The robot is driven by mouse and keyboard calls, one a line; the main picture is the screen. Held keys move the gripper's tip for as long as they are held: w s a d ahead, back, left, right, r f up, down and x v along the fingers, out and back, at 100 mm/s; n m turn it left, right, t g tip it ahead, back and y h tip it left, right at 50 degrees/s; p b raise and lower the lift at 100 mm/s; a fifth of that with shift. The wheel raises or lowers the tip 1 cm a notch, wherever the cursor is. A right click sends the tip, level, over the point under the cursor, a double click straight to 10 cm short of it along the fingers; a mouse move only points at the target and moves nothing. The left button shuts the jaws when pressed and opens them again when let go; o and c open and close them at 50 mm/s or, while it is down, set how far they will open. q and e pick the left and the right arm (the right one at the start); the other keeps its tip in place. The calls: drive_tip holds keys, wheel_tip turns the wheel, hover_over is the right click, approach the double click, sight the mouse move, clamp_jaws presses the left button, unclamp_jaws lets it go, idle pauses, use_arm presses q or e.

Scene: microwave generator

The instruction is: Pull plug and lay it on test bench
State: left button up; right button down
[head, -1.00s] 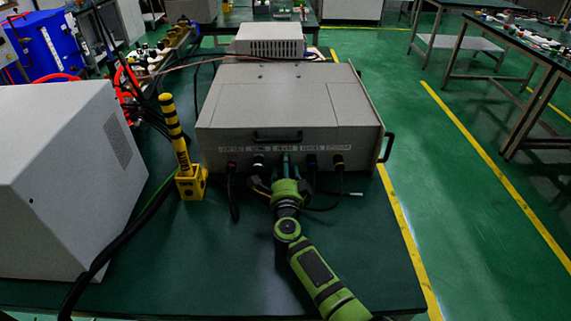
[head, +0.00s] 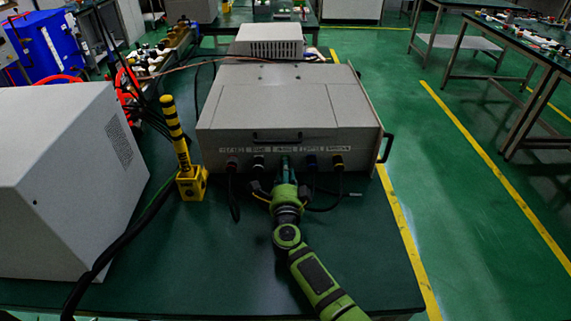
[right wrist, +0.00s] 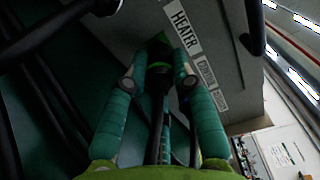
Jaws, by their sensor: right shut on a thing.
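The grey instrument box (head: 290,102) stands on the dark green test bench (head: 220,270), its labelled front panel facing me. My right gripper (head: 285,165) is at the middle of the row of sockets. In the right wrist view, my right gripper (right wrist: 158,76) has its teal fingers closed around a dark plug (right wrist: 159,60) with a green part at its far end, beside the HEATER label. A black cable runs back from it between the fingers. I cannot tell whether the plug is fully seated. My left gripper is not in view.
A yellow-and-black post (head: 175,130) and a large grey case (head: 65,180) stand at left. The bench in front of the post is clear.

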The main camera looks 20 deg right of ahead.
drive_tip(key=shift+p+v, duration=0.95)
drive_tip(key=shift+v, duration=1.3)
drive_tip(key=shift+s+d+r+p, duration=0.1)
drive_tip(key=shift+r+p, duration=0.05)
drive_tip(key=shift+p, duration=0.3)
drive_tip(key=s+g+p, duration=0.1)
drive_tip(key=p, duration=0.1)
drive_tip(key=s+d+r+g+p, duration=0.1)
drive_tip(key=s+p, duration=0.1)
drive_tip(key=s+g+p, duration=0.1)
drive_tip(key=s+p, duration=0.1)
drive_tip(key=p, duration=0.1)
drive_tip(key=shift+d+r+y, duration=0.2)
drive_tip(key=shift+y, duration=0.1)
drive_tip(key=shift+s+a+f+g+p, duration=0.15)
drive_tip(key=shift+s+f+g+p, duration=0.05)
drive_tip(key=shift+s+g+p, duration=0.3)
drive_tip(key=shift+s+f+y, duration=0.1)
drive_tip(key=shift+f+y, duration=0.15)
drive_tip(key=shift+y, duration=0.05)
drive_tip(key=shift+f+b, duration=2.2)
drive_tip(key=shift+b, duration=0.75)
